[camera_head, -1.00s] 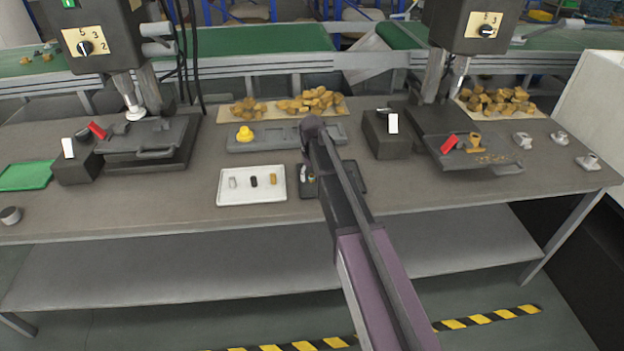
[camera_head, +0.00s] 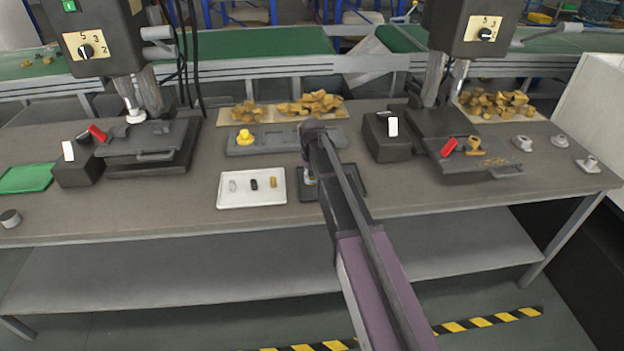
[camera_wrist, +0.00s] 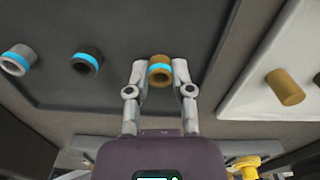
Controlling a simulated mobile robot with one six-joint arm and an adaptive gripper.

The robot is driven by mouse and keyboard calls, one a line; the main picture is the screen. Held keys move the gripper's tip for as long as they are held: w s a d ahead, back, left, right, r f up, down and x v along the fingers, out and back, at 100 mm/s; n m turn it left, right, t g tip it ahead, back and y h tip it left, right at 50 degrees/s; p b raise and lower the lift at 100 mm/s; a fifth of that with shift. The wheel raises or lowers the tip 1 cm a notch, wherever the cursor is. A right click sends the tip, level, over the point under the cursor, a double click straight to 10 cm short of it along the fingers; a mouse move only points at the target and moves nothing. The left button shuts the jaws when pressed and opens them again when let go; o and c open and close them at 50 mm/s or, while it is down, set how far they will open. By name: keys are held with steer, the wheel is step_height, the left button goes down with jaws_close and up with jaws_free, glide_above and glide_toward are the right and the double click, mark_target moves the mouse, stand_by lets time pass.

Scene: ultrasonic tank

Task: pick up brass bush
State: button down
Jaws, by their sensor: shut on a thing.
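My gripper (camera_wrist: 160,75) is shut on the brass bush (camera_wrist: 160,74), a short brass-coloured ring with a light blue band. The bush sits between the two fingertips in the wrist view. Behind it is the dark tray (camera_wrist: 120,25); I cannot tell whether the bush still touches it. A grey bush (camera_wrist: 17,60) and a black bush (camera_wrist: 87,61), both blue-banded, lie to the left on that tray. In the head view my arm hides the gripper and much of the dark tray (camera_head: 357,181).
A white tray (camera_head: 228,203) beside the dark tray holds a clear or pale, a black and a brass piece (camera_wrist: 286,87). A grey fixture with a yellow knob (camera_head: 245,138) stands behind. Drill presses flank the work area. Bare bench lies in front of the trays.

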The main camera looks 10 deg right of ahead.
steer(key=shift+r+p, duration=1.4)
steer(key=shift+r, duration=0.1)
steer(key=s+d+r+p, duration=0.1)
steer(key=s, duration=1.5)
steer(key=shift+d+r+p, duration=0.15)
steer(key=shift+r+p, duration=0.25)
